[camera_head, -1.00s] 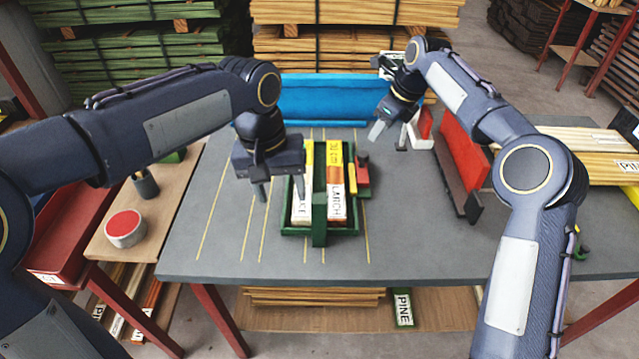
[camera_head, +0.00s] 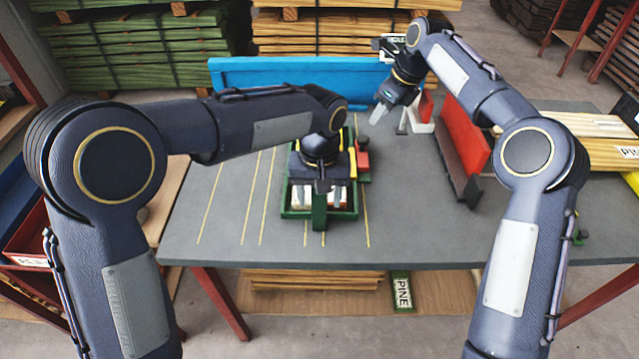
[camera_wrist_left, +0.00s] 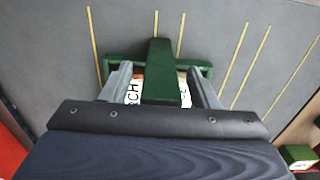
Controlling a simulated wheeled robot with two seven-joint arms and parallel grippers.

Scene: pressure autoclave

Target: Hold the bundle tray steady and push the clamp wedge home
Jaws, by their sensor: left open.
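The green bundle tray (camera_head: 290,213) stands on the grey table, holding labelled bundles partly hidden under my left gripper. My left gripper (camera_head: 320,195) is open at the tray's near end. In the left wrist view, its fingers (camera_wrist_left: 161,85) are on either side of the tray's green upright (camera_wrist_left: 160,70); I cannot tell whether they touch it. A red block (camera_head: 362,160) with a dark top, possibly the clamp wedge, sits at the tray's right side beside a yellow strip (camera_head: 352,162). My right gripper (camera_head: 388,118) hangs behind and right of the tray, apart from it; its finger gap is unclear.
A long blue rail (camera_head: 290,75) runs along the table's back. Pale boards (camera_head: 590,145) lie further right. The table (camera_head: 215,225) left of the tray is clear.

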